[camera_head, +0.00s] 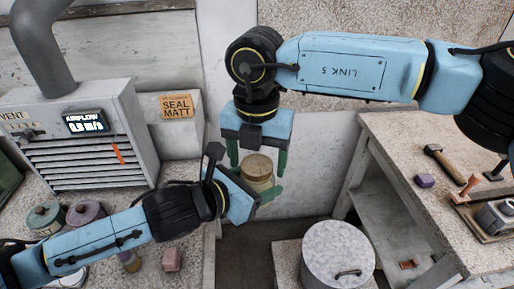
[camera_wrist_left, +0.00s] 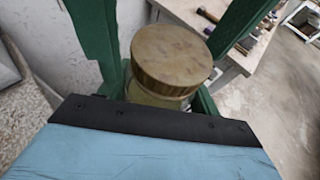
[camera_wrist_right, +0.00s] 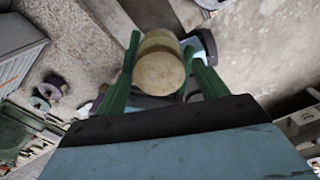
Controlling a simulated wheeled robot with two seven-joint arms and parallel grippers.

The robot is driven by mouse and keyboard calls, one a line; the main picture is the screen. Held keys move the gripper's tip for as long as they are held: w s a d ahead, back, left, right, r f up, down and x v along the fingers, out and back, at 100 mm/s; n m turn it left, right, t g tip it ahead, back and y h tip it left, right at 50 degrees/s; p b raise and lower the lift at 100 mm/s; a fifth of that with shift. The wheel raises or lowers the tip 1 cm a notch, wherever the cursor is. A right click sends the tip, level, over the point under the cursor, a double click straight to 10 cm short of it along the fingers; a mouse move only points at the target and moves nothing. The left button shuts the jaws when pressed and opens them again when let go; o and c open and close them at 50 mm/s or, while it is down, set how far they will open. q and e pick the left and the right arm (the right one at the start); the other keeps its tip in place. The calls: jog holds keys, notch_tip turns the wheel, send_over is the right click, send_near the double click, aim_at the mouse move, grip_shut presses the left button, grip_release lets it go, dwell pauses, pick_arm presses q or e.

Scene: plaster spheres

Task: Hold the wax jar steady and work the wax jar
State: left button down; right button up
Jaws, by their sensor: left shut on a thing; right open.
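The wax jar (camera_head: 257,172) has a brownish-gold lid and a pale body, and is held upright in the air between the two benches. My left gripper (camera_head: 262,193) is shut on the jar's body from the lower left. In the left wrist view the jar's lid (camera_wrist_left: 172,58) shows close up between the green fingers. My right gripper (camera_head: 257,160) points down from above, open, with its fingers on either side of the lid. In the right wrist view the lid (camera_wrist_right: 158,73) lies between the two fingers; I cannot tell whether they touch it.
A grey vent unit (camera_head: 85,130) and a "SEAL MATT" box (camera_head: 180,124) stand on the left bench, with lidded pots (camera_head: 46,216) in front. A round grey lidded drum (camera_head: 338,254) is below right. The right bench holds a hammer (camera_head: 446,162) and other tools.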

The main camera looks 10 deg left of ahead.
jog(key=c, duration=1)
jog(key=n, duration=0.3)
jog(key=o, duration=1.1)
jog(key=shift+r, duration=0.15)
